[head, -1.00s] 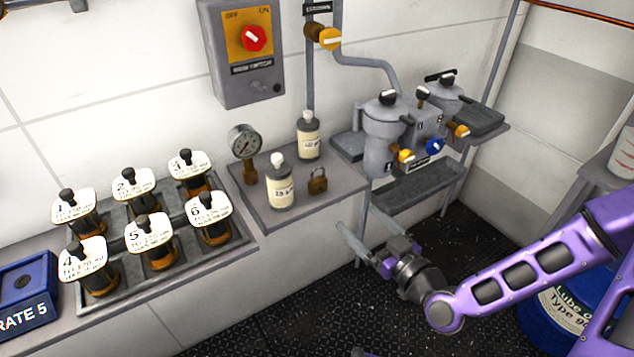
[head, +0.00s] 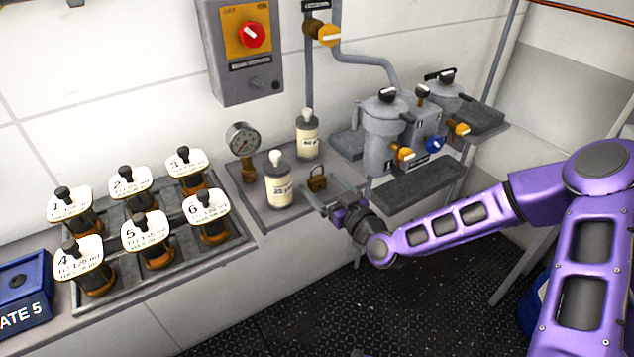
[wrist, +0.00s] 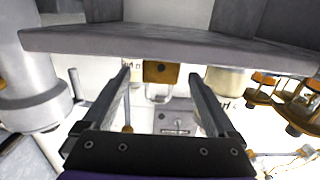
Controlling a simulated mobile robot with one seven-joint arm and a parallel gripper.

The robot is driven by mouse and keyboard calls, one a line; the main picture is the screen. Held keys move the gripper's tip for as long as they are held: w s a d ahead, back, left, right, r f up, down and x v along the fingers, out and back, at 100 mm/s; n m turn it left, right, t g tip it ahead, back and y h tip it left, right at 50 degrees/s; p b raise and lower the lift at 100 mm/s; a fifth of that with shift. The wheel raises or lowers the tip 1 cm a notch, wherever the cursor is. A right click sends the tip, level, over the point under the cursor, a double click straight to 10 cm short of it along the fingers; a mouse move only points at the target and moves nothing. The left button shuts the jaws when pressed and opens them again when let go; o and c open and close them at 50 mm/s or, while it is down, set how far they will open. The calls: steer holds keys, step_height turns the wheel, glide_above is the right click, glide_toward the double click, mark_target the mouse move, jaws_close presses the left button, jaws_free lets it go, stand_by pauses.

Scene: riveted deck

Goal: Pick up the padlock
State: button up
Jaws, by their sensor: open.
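The padlock (head: 317,180) is a small brass-coloured lock with its shackle up, standing on the grey shelf (head: 262,212) in the head view. In the wrist view, the padlock's brass body (wrist: 160,72) shows between and beyond the fingertips. My gripper (head: 325,194) is at the shelf's front right edge, close in front of the padlock. It is open and empty; its two fingers (wrist: 160,75) are spread apart in the wrist view. I cannot tell the exact gap between the fingertips and the lock.
Two white-capped bottles (head: 278,182) and a pressure gauge (head: 242,140) stand left of and behind the padlock. A grey filter unit (head: 384,135) stands to the right. A rack of numbered samples (head: 150,290) is at left. The floor in front is clear.

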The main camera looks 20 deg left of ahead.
steer(key=shift+w+a, duration=0.35)
steer(key=shift+a, duration=0.1)
jaws_close()
steer(key=shift+r, duration=0.15)
